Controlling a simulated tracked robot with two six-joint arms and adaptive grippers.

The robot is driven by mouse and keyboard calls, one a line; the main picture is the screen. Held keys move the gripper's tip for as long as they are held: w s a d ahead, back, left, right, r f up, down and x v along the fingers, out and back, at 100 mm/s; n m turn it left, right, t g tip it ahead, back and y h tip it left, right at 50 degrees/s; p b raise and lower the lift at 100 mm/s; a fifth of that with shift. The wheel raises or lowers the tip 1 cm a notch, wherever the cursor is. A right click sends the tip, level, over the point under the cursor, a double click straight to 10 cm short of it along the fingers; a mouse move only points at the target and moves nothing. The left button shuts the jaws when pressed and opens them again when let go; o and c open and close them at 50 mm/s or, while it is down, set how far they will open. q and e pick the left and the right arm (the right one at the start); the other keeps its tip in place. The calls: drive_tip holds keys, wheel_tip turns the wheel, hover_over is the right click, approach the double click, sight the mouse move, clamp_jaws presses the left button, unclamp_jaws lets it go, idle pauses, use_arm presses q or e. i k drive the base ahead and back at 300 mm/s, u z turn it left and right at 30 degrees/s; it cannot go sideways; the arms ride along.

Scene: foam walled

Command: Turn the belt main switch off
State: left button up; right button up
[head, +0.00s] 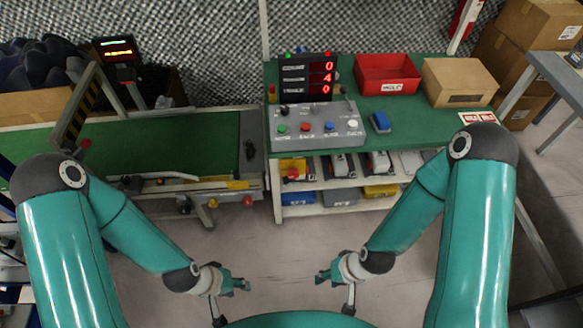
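The belt (170,143), a flat green conveyor, runs along the left with a grey frame. A yellow box with a red knob (293,171) sits under the front edge of the bench, right of the belt's end. A red button (247,200) and a yellow part show low on the belt frame. I cannot tell which of these is the main switch, or its position. My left gripper (238,285) and my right gripper (324,277) hang low near my body, apart from belt and bench. Both look empty; their finger opening is too small to read.
A control panel (318,141) with coloured buttons stands on the green bench, below a red-digit display (307,77). A red bin (388,74), a cardboard box (458,82) and a blue object (380,122) are on the bench. The floor before it is clear.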

sight(293, 173)
drive_tip(key=k, duration=1.1)
drive_tip(key=u, duration=0.7)
drive_tip(key=i, duration=1.45)
drive_tip(key=z, duration=0.25)
